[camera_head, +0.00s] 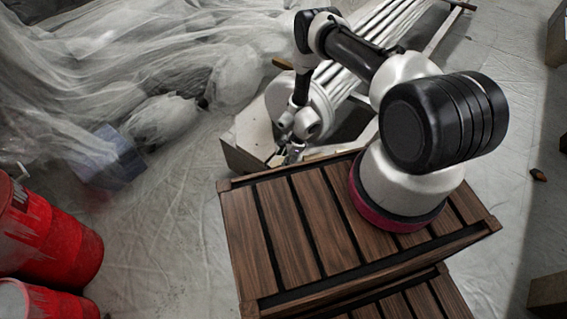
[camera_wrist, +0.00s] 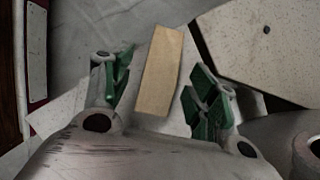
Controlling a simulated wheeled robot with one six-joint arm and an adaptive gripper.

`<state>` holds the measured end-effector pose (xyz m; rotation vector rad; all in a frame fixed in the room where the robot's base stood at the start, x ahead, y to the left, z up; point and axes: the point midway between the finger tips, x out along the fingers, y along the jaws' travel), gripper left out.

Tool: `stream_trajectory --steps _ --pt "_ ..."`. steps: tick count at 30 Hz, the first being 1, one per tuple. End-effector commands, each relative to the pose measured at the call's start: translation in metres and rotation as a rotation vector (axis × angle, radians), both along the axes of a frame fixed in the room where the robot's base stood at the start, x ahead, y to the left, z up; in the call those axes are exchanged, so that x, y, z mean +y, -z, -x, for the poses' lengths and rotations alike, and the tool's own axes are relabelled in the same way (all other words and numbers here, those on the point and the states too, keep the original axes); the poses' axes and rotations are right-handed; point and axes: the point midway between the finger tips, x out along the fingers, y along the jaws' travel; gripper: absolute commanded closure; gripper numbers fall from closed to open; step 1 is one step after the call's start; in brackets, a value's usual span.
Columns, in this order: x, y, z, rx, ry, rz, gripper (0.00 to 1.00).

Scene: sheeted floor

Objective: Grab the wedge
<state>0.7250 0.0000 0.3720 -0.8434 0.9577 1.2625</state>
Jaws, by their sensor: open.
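The wedge (camera_wrist: 160,70) shows in the wrist view as a tan, wood-like block with a long flat face. It lies between the two green-padded fingers of my gripper (camera_wrist: 162,95). A gap shows between the block and the right finger; the left finger is close to it, and I cannot tell if they touch. In the head view my gripper (camera_head: 287,155) is low beside the far edge of the slatted wooden crate, and the wedge is too small there to make out surely.
The dark slatted crate (camera_head: 262,290) stands under my arm's base. Pale slabs (camera_wrist: 250,45) lie close around the gripper. White pipes (camera_head: 385,25) lie behind it. Red barrels (camera_head: 50,245) stand at the left, near a sheet-covered heap (camera_head: 165,120). Open sheeted floor (camera_head: 180,235) lies between.

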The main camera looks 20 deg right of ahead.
Motion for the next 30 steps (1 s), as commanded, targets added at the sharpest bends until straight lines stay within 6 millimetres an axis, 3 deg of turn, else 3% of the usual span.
stream_trajectory --steps 3,10,18,30 --pt "0.0040 0.0101 -0.0005 0.000 0.001 0.000 0.41" --pt "0.0045 0.0111 -0.0012 -0.001 0.000 0.000 0.41" --pt "0.0044 0.0109 -0.0011 -0.001 0.000 -0.001 0.90" --pt "0.0043 0.0030 -0.0019 -0.001 0.000 -0.001 0.91"
